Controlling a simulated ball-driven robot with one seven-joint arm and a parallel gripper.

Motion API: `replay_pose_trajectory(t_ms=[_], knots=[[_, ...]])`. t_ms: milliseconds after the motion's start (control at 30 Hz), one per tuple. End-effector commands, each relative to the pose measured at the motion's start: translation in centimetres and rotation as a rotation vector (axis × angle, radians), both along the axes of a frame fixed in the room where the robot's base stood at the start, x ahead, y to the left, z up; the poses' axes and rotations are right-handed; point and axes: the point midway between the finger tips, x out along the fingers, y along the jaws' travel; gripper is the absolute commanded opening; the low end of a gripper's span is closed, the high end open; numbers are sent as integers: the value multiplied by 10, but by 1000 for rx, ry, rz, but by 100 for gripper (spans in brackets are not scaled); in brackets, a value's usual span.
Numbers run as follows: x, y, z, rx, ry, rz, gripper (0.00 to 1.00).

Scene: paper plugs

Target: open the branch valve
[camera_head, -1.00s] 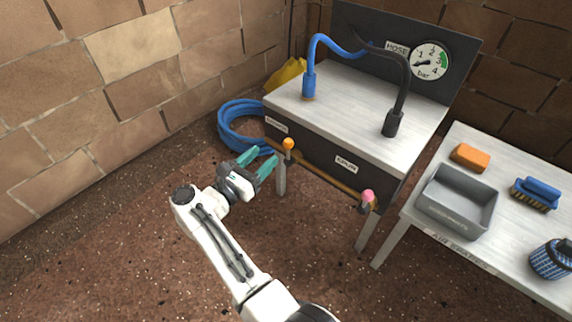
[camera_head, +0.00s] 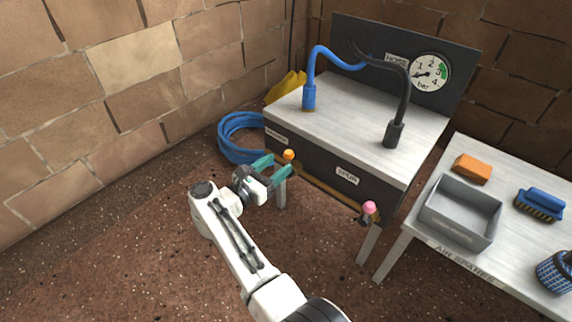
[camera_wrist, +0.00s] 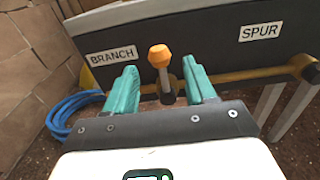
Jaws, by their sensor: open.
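The branch valve handle, an orange knob (camera_head: 288,155) on a short stem, stands on the brass pipe at the bench's front. My gripper (camera_head: 277,165) has teal fingers and is open. In the wrist view my gripper (camera_wrist: 161,88) has one finger on each side of the knob's stem, with gaps on both sides. I cannot tell whether the stem is fully between the fingertips or just beyond them. The pressure gauge (camera_head: 430,72) needle points near the low end, outside the green.
A pink knob (camera_head: 369,208) stands on the same brass pipe (camera_head: 325,187) to the right, near the SPUR label (camera_head: 347,176). Blue and black hoses rise from the bench top (camera_head: 345,105). A blue coil (camera_head: 236,140) lies behind left. A side table (camera_head: 405,240) holds a grey bin (camera_head: 460,212).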

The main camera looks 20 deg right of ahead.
Motion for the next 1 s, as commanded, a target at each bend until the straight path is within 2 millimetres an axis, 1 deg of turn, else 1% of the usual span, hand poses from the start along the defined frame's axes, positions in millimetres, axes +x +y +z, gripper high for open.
replay_pose_trajectory(t_ms=[367,1000], knots=[[1,-1,0,0,0,0,55],[15,-25,1,0,0,-1,55]])
